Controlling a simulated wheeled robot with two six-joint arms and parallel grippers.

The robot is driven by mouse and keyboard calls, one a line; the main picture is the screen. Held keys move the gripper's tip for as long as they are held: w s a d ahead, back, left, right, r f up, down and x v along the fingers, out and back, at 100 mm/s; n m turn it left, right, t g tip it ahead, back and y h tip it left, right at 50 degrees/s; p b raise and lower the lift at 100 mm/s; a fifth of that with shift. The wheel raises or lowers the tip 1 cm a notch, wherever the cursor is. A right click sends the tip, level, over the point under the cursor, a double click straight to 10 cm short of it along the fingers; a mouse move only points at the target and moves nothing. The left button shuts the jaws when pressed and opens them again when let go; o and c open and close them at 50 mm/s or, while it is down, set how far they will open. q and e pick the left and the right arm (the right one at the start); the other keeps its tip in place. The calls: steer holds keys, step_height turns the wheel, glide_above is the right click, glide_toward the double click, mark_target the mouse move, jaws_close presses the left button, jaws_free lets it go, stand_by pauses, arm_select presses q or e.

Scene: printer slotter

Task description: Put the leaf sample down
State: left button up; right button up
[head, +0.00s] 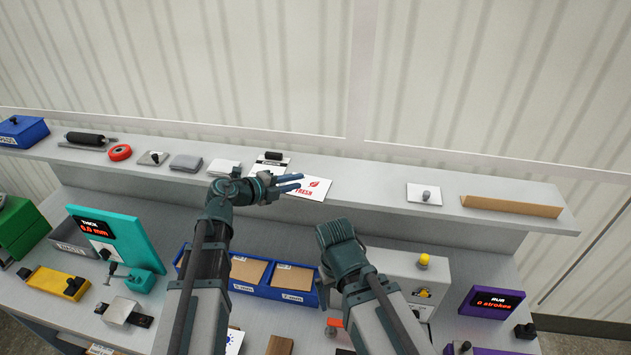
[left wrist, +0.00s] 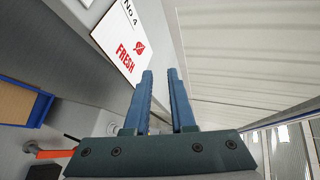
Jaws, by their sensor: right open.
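The leaf sample is a white card (head: 316,187) with red "FRESH" lettering and a red leaf mark. It lies on the long grey upper shelf, and it also shows in the left wrist view (left wrist: 126,50), marked "No 4". My left gripper (head: 300,182) is at the card's left side, with its two blue fingers apart. In the left wrist view my left gripper (left wrist: 160,72) has an empty gap, and the card is left of the fingers. My right gripper (head: 336,232) is in front of the shelf; its fingers are hidden.
The grey shelf (head: 375,200) also holds a black roller (head: 85,138), a red ring (head: 120,152), a white knobbed plate (head: 425,194) and a brown strip (head: 512,206). Blue bins (head: 270,291) stand below.

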arm_select(q)
step_height(320, 180, up, 7)
steer(key=s+a+p, duration=0.2)
steer(key=p, duration=0.4)
steer(key=shift+p, duration=0.4)
steer(key=shift+w, duration=0.1)
